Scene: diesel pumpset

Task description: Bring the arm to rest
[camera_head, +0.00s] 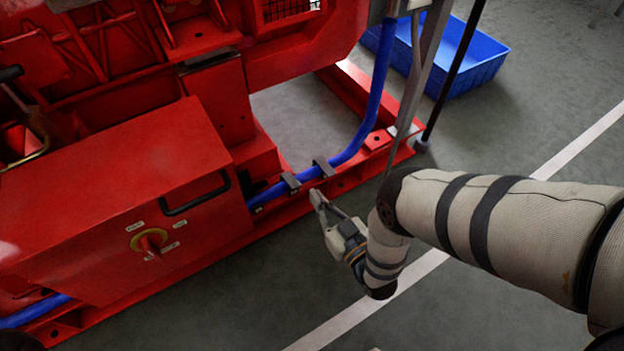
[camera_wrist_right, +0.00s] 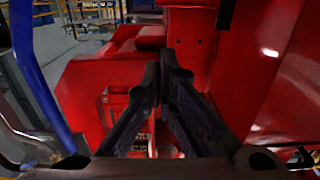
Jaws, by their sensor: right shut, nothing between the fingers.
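My right arm (camera_head: 500,220) comes in from the right in the head view, wrapped in pale fabric with dark bands. My right gripper (camera_head: 318,198) is at its end, beside the red base rail of the pumpset, over the grey floor. In the right wrist view the fingers of the right gripper (camera_wrist_right: 165,80) meet at the tips, with nothing between them. Red machine parts fill the view behind them. I cannot tell whether the fingertips touch the rail. My left gripper is not in view.
The red pumpset (camera_head: 120,190) fills the left, with a rotary switch (camera_head: 150,241) on its box. A blue hose (camera_head: 372,110) runs along the rail and up past a grey post. A blue crate (camera_head: 485,60) stands at the back. Floor with a white line (camera_head: 345,322) is open in front.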

